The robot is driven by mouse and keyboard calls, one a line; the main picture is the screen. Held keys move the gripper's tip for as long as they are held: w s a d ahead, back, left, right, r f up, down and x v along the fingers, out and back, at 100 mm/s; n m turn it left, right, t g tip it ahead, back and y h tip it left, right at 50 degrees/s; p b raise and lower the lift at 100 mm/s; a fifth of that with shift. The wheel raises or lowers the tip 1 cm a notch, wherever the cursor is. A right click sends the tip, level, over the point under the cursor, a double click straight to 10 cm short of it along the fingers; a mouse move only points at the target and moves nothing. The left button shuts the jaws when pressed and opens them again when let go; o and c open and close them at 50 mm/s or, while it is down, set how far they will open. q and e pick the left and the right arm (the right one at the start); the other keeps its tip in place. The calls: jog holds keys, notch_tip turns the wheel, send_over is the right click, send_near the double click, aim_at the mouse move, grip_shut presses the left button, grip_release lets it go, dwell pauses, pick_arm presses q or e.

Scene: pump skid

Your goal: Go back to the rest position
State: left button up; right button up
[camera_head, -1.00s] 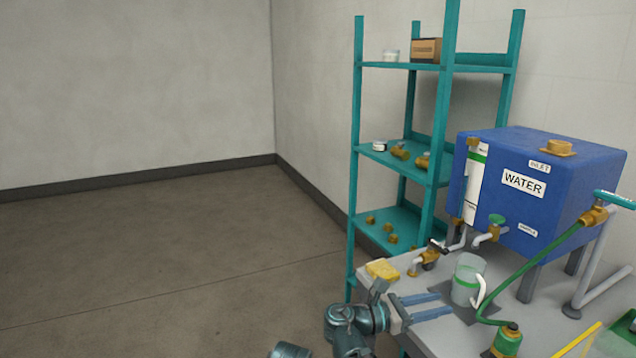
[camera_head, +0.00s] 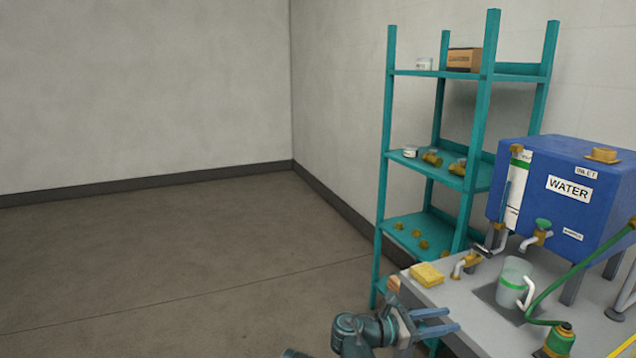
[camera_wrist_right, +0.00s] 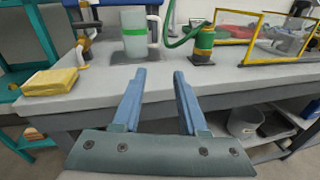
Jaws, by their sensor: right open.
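My right gripper (camera_head: 436,322) is open and empty at the front edge of the grey bench, and its two blue fingers (camera_wrist_right: 158,80) are spread apart in the right wrist view. Beyond the fingers stands a clear jug (camera_head: 513,281) with a green band and a white handle; it also shows in the right wrist view (camera_wrist_right: 134,40), upright and apart from the gripper. My left gripper is not in view.
A blue WATER tank (camera_head: 565,200) stands on the bench (camera_head: 475,318). A teal shelf (camera_head: 436,72) stands behind. A green hose fitting (camera_head: 559,341) is on the right. The floor (camera_head: 180,270) on the left is clear.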

jog(key=s+a+f+m+g+y, duration=0.1)
jog(key=s+a+f+m+y, duration=0.1)
jog(key=a+f+m+y, duration=0.3)
jog(key=s+a+f+m+y, duration=0.1)
jog(key=s+f+m+y, duration=0.15)
jog(key=f, duration=0.55)
jog(key=s+a+f+m+g+y, duration=0.1)
jog(key=s+a+f+m+y, duration=0.3)
jog(key=a, duration=0.3)
jog(key=s+a+f+m+g+y, duration=0.2)
jog(key=s+a+f+m+y, duration=0.25)
jog(key=a, duration=0.35)
notch_tip(320, 180, up, 18)
jog(key=p, duration=1.7)
jog(key=shift+s, duration=0.25)
